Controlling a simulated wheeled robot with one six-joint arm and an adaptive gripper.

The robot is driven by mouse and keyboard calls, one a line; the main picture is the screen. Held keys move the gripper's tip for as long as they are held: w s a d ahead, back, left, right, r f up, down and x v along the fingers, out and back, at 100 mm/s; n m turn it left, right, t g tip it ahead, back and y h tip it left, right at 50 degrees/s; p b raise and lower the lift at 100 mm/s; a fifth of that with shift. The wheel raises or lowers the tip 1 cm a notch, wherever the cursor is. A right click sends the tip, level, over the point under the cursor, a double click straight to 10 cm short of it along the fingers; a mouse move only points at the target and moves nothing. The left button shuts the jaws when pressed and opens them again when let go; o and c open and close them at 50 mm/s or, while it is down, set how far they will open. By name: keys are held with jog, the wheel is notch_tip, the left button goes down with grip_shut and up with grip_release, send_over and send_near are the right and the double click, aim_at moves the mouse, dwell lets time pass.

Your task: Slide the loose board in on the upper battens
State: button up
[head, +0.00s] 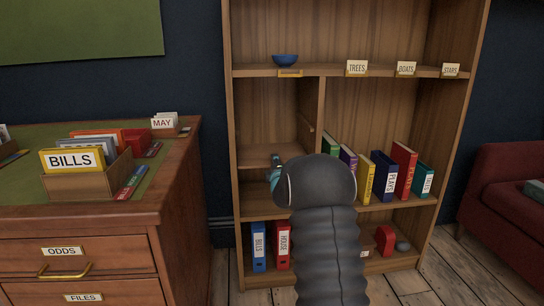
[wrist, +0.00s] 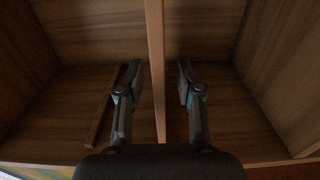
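The loose board (head: 254,157) lies level, low in the left compartment of the bookshelf. In the wrist view its front edge is the upright strip (wrist: 158,60) between my fingers. My gripper (head: 276,165) is in front of the board; in the wrist view my gripper (wrist: 159,88) is open, with a finger on each side of the edge and gaps on both sides. An upper batten (head: 306,124) shows on the divider above the board; a batten (wrist: 101,118) also shows in the wrist view. My arm hides the board's right end.
The divider (head: 320,100) bounds the compartment on the right, with several books beyond it. A blue bowl (head: 285,60) stands on the shelf above. Blue and red binders (head: 282,245) stand below. A wooden cabinet (head: 130,215) is at left. The space above the board is empty.

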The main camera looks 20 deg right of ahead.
grip_shut()
jog(key=shift+r+b, duration=0.35)
jog(key=shift+b, duration=0.05)
jog(key=b+v, duration=0.4)
jog(key=v, duration=2.3)
dwell(1.6)
jog(key=shift+s+r, duration=0.1)
